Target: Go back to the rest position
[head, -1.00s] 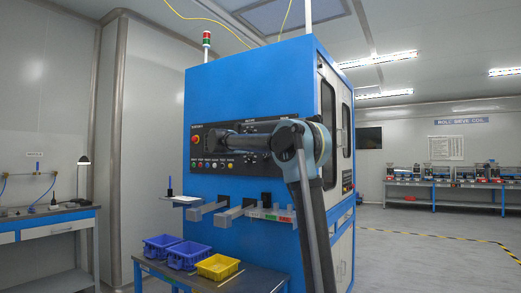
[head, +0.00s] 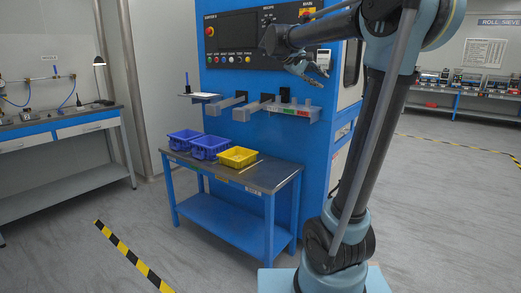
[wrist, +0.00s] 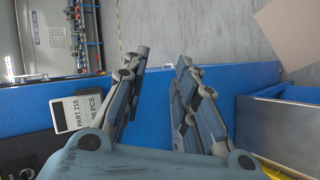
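My gripper (head: 312,70) hangs in front of the upper right part of the blue machine (head: 225,100) in the head view, with my arm bent above the base at right. The wrist view shows the two fingers of my gripper (wrist: 163,60) apart with nothing between them. Blue machine surface (wrist: 150,88) and grey floor lie beyond the fingers. A white label reading "PART 210" (wrist: 78,112) is left of the fingers.
A table (head: 262,178) stands before the machine with two blue bins (head: 210,147) and a yellow bin (head: 238,157). Chutes (head: 250,110) stick out above it. A workbench (head: 60,125) is at left. Grey floor is open in front.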

